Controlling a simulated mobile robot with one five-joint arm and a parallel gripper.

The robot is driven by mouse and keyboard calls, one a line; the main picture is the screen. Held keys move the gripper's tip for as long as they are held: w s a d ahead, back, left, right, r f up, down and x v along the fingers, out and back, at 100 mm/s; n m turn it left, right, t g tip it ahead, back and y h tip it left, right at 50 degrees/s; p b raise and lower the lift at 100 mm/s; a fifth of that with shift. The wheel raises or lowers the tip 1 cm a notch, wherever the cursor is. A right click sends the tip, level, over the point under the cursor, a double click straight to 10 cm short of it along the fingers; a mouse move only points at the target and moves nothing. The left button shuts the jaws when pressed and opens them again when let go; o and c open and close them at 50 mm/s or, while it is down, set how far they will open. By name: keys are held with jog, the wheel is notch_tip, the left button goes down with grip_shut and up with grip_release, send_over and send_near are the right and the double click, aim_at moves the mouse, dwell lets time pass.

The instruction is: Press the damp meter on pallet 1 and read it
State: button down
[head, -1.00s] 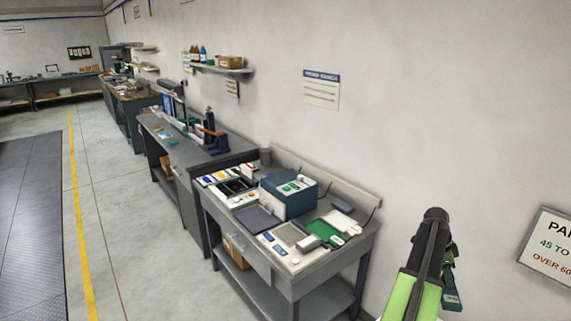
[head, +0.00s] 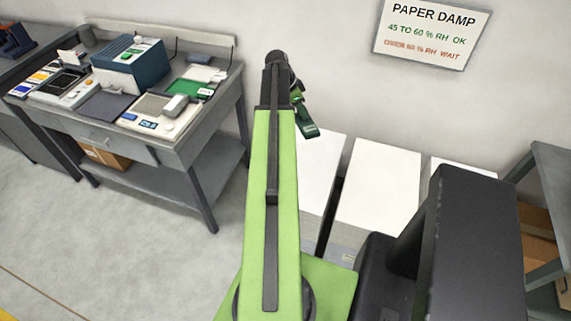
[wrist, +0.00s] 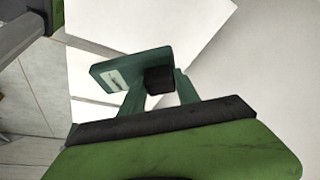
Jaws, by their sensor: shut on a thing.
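My gripper (wrist: 160,88) is shut on a dark green damp meter (wrist: 130,68) with a small pale display, too small to read. A black part of the meter sits between the fingers. In the head view the meter (head: 307,129) hangs at the end of my arm. Three white paper stacks stand along the wall: left (head: 320,165), middle (head: 380,185) and right (head: 460,167), partly hidden by my body. No pallet number is legible. In the wrist view a white surface (wrist: 250,80) lies beyond the meter; I see no clear contact.
A wall sign (head: 432,32) reads PAPER DAMP, 45 to 60 % RH OK, over 60 % RH wait. A grey bench (head: 190,150) with devices stands at left. A grey shelf (head: 555,165) with cardboard boxes stands at right. Open floor (head: 120,240) lies at the left front.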

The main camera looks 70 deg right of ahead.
jog(key=a+f+b, duration=0.3)
jog(key=f+b, duration=0.4)
jog(key=f, duration=0.2)
jog(key=w+a+f+n+b, duration=0.1)
jog(key=a+f+b, duration=0.3)
jog(key=f+b, duration=0.3)
jog(key=shift+a+f, duration=0.3)
jog(key=shift+f, duration=0.6)
notch_tip(320, 180, down, 6)
jog(key=b, duration=0.6)
jog(key=shift+f+b, duration=0.5)
jog(key=shift+b, duration=0.15)
jog(key=shift+r, duration=0.1)
notch_tip(320, 180, up, 7)
jog(key=p, duration=0.7)
